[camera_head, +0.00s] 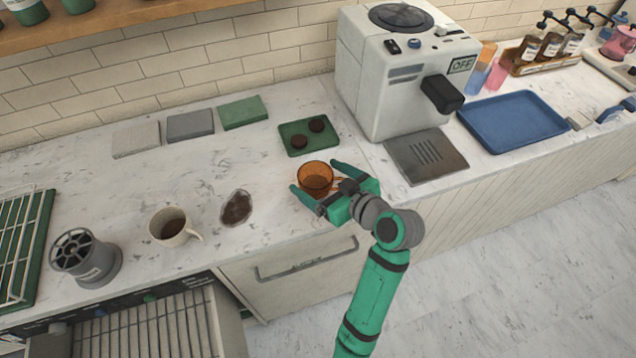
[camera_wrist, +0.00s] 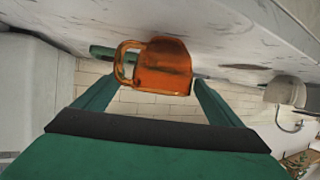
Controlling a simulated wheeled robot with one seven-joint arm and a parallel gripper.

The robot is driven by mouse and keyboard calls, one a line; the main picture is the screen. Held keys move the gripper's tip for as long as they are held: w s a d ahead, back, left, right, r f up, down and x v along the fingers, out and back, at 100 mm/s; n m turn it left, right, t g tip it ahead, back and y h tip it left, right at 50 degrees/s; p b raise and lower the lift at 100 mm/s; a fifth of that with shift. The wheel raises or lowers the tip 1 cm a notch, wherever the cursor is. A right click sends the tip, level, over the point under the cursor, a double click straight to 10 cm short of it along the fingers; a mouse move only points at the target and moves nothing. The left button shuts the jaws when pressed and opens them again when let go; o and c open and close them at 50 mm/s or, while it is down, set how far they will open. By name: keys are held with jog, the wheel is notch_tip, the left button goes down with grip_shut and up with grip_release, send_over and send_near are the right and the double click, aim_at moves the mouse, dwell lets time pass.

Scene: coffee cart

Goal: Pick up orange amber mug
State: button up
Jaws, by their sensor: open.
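The orange amber mug (camera_head: 314,178) is see-through and stands upright on the marble counter near its front edge. Its handle points right in the head view. My gripper (camera_head: 314,186) is open, with one finger on each side of the mug. In the wrist view the mug (camera_wrist: 164,66) appears upside down between the fingertips of my gripper (camera_wrist: 150,85), with its handle to the left. I see a gap at the left finger; whether the right finger touches the mug I cannot tell.
A green tray (camera_head: 287,148) with two dark pucks lies behind the mug. A coffee machine (camera_head: 358,80), a metal drip plate (camera_head: 428,168) and a blue tray (camera_head: 515,140) are to the right.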

aim_at(306, 171)
jog(key=shift+x, duration=2.35)
jog(key=shift+s+a, duration=0.1)
jog(key=shift+s, duration=0.05)
jog(key=c, duration=1.2)
jog(key=shift+r, duration=0.1)
